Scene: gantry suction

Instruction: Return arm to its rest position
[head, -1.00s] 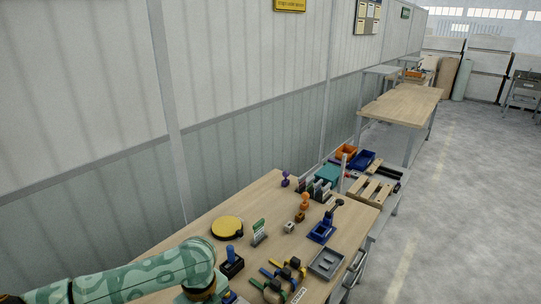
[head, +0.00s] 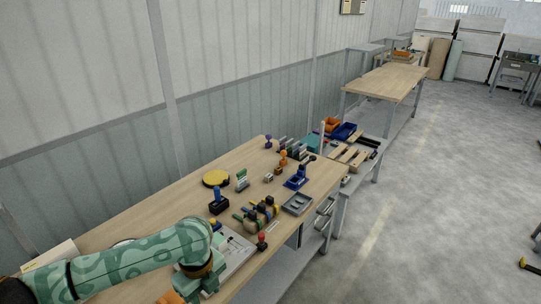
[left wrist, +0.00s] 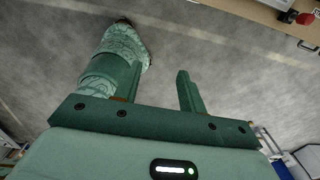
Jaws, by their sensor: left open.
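My left arm (head: 120,264), green and patterned, comes in from the left in the head view and bends downward over the front part of the workbench. Its gripper is not clearly seen there. In the left wrist view my left gripper (left wrist: 158,78) shows two fingers standing apart with nothing between them. Grey floor lies beyond the fingers. A green patterned link of mine shows behind the left finger. My right gripper is in neither view.
The workbench (head: 150,216) holds a yellow round case (head: 216,178), a blue-handled tool (head: 218,200), several clamps (head: 258,213), a grey tray (head: 297,204) and a red knob (head: 262,241). A second bench (head: 385,82) stands farther back. Floor (head: 420,190) on the right is mostly clear.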

